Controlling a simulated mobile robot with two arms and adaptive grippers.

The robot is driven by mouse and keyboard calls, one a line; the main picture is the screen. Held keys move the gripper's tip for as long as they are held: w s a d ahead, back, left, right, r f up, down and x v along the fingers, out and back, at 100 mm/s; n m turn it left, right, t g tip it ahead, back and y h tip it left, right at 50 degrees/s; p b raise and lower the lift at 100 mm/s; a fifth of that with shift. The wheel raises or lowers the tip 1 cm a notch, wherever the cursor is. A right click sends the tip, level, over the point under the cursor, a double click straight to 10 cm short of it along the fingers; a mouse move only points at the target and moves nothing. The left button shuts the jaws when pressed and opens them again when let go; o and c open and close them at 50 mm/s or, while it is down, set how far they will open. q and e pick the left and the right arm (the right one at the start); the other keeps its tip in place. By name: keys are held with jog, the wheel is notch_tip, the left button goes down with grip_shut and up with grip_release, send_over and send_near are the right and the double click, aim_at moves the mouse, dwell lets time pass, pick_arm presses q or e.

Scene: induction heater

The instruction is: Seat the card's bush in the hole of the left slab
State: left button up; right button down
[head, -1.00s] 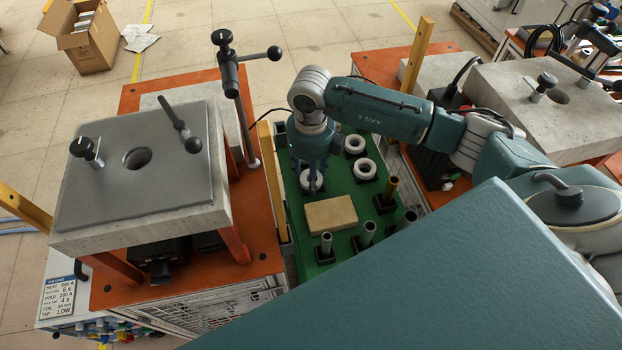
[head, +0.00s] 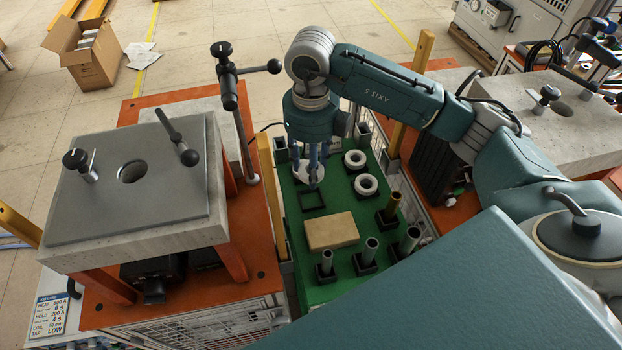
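My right gripper (head: 309,176) points down over the green tray (head: 294,240). Its blue fingers are shut on a white ring-shaped bush (head: 303,173), held above an empty black square holder (head: 312,201). The left slab (head: 62,259) is pale concrete with a grey plate on top and a round dark hole (head: 132,172) in its middle. A card (head: 50,316) at the lower left reads HEAT 600 A, 6 s, HOLD 200 A, 4 s, COIL 50 mm, TAP LOW; its top line is too small to read. My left gripper is out of view.
Two more white rings (head: 355,159) (head: 366,185), a tan block (head: 331,231) and several upright tubes (head: 371,249) share the tray. A clamp post (head: 241,130) with black knobs stands between slab and tray. A black-knobbed lever (head: 177,137) and a knob (head: 80,166) rise from the plate.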

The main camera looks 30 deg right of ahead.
notch_tip(320, 180, up, 8)
jog(key=p, duration=0.4)
dwell(0.3)
